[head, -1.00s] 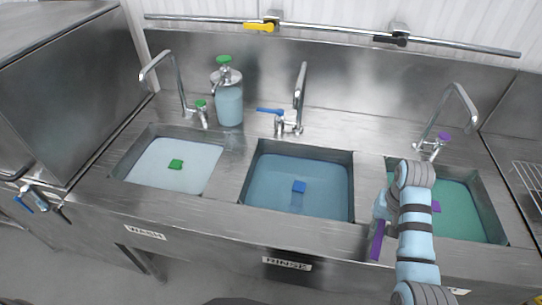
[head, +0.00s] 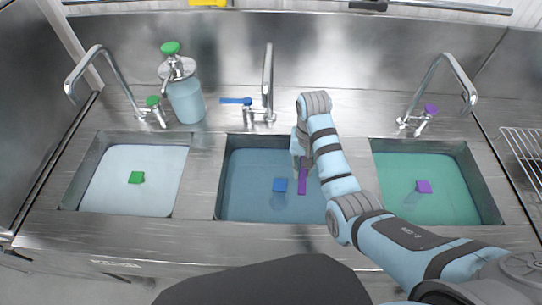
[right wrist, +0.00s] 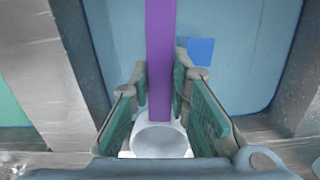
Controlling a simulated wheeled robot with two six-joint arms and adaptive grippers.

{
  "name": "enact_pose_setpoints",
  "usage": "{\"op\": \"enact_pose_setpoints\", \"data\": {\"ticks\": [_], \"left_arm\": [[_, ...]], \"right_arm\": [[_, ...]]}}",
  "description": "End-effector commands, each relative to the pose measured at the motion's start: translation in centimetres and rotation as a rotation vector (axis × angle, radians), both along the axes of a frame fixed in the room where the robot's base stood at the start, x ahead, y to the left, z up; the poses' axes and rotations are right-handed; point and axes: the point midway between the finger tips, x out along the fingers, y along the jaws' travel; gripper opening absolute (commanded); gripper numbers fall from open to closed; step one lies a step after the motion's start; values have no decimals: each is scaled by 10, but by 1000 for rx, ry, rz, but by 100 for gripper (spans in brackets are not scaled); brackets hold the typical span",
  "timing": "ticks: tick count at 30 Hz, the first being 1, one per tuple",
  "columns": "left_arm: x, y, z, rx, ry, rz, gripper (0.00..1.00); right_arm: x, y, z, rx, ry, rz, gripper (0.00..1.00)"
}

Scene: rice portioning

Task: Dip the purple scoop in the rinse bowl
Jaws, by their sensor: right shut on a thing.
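The purple scoop (head: 301,178) is held in my right gripper (head: 300,160), over the right part of the middle basin, the rinse bowl (head: 228,180), which holds blue water. In the right wrist view, the scoop's purple handle (right wrist: 160,55) runs between the two fingers of my right gripper (right wrist: 161,80), which is shut on it. A pale round part (right wrist: 160,140) shows between the fingers, below the handle; it looks like the scoop's cup. I cannot tell whether the scoop touches the water. My left gripper is not in view.
A blue block (head: 280,185) lies in the middle basin, just left of the scoop. A tap (head: 267,85) stands behind the middle basin.

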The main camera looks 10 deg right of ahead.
Motion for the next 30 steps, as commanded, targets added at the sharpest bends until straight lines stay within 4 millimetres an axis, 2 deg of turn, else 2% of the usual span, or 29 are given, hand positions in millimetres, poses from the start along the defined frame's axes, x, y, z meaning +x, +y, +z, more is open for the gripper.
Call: {"op": "enact_pose_setpoints", "data": {"ticks": [5,9,12,14,18,23,26,30], "left_arm": [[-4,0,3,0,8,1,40],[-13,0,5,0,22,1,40],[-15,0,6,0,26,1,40],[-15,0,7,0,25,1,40],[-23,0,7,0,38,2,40],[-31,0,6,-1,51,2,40],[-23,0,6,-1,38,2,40],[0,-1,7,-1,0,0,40]], "right_arm": [[-16,28,14,78,126,-489,0],[-39,58,29,230,218,-968,0],[-51,74,43,346,250,-1226,0],[-52,81,47,400,261,-1336,0],[-45,87,48,450,273,-1441,0],[-42,86,29,446,278,-1449,0],[-41,85,12,445,276,-1450,0],[-42,85,-13,446,276,-1449,0]]}}
